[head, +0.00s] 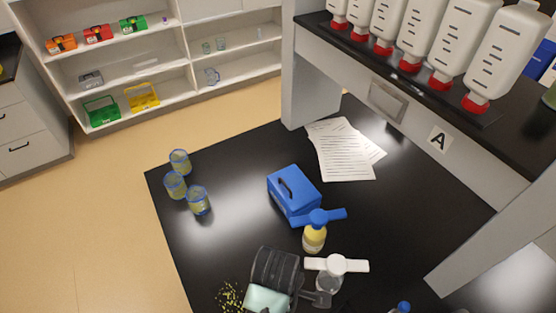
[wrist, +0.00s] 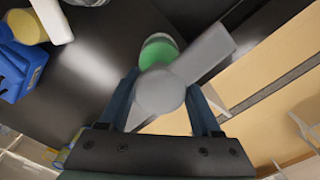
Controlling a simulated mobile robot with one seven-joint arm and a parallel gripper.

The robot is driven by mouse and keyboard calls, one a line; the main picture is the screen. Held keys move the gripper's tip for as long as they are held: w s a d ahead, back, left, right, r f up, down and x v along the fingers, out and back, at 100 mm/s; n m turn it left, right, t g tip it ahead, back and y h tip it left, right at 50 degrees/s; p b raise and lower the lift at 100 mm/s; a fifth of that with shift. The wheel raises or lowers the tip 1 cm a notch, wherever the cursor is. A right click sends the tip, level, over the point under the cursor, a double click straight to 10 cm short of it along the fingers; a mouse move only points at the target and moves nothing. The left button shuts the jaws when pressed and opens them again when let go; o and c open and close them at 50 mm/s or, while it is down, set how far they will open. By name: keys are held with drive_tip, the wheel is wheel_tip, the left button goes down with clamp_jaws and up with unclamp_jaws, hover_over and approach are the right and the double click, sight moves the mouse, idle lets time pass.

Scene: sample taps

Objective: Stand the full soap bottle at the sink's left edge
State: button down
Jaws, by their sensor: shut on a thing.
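My gripper (wrist: 164,88) is shut on a soap bottle with a grey pump top (wrist: 160,92) and green contents (wrist: 158,52), seen from above in the wrist view. In the head view the grey pump (head: 320,298) shows beside my dark gripper, and the bottle's body is mostly hidden. A yellow bottle with a blue pump top (head: 314,238) and a clear-looking bottle with a white pump top (head: 330,280) stand on the black table. How full the held bottle is, I cannot tell. I cannot make out a sink.
A blue box (head: 292,193) stands behind the bottles on the black table (head: 235,150). Several cups (head: 175,185) are near its left edge, and papers (head: 343,148) lie at the back. Yellow-green specks (head: 230,297) lie left of my gripper. A blue top (head: 403,307) shows at the bottom edge.

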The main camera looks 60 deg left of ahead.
drive_tip(key=shift+f+p, duration=0.5)
drive_tip(key=shift+f, duration=2.1)
drive_tip(key=shift+f, duration=0.15)
drive_tip(key=shift+c, duration=0.4)
unclamp_jaws()
wheel_tip(320, 180, up, 11)
drive_tip(key=shift+r+b, duration=0.2)
drive_tip(key=shift+b, duration=0.4)
drive_tip(key=shift+r+p, duration=0.5)
